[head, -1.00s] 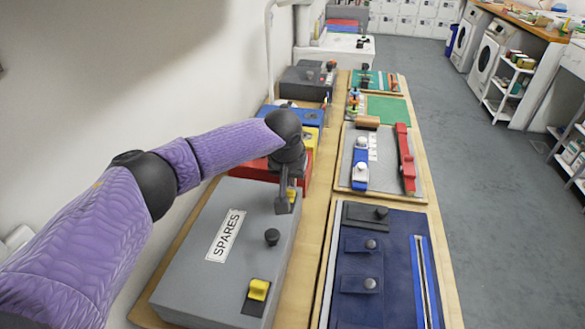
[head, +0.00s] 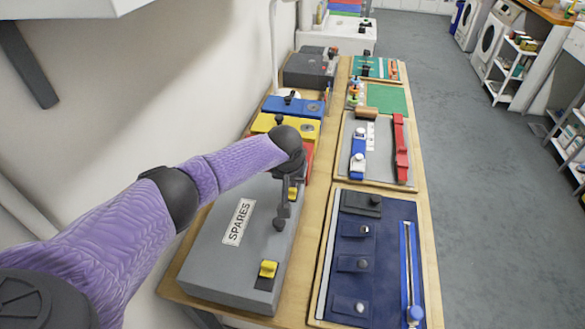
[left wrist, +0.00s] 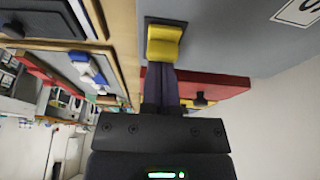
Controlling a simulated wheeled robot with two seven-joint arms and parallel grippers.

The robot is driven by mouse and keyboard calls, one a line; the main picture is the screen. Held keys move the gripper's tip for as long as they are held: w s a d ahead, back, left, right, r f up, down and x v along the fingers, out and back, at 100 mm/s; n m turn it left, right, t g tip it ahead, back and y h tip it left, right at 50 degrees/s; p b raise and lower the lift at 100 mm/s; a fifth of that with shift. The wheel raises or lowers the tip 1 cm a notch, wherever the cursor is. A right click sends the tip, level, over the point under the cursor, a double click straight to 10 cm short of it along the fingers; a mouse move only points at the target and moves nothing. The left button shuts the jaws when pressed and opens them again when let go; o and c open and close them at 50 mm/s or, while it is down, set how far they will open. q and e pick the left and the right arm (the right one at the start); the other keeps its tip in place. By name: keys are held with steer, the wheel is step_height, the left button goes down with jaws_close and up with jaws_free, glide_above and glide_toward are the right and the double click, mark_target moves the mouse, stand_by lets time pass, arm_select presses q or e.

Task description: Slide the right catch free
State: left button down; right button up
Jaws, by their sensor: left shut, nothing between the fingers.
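A grey box (head: 215,262) labelled SPARES lies on the wooden bench at the left, its lid closed. It has two yellow catches on dark plates along its right edge: a near one (head: 268,269) and a far one (head: 293,192), the right one when the label is read upright. A black knob (head: 279,224) stands between them. My left gripper (head: 284,211) is shut and empty beside the far catch, partly covering it. In the left wrist view the fingers (left wrist: 161,80) end right at a yellow catch (left wrist: 164,42); I cannot tell whether they touch. My right gripper is out of view.
Red, yellow (head: 300,128) and blue (head: 295,106) boxes stand behind the grey box. To its right lie a navy panel (head: 340,270) with snaps and a zip, and a grey board with a blue and a red strap (head: 401,150). A wall closes the left side.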

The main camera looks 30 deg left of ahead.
arm_select(q)
steer(key=shift+f, duration=0.2)
steer(key=a+p+v, duration=0.1)
steer(key=p+v, duration=0.3)
steer(key=v, duration=0.6)
steer(key=shift+d, duration=0.5)
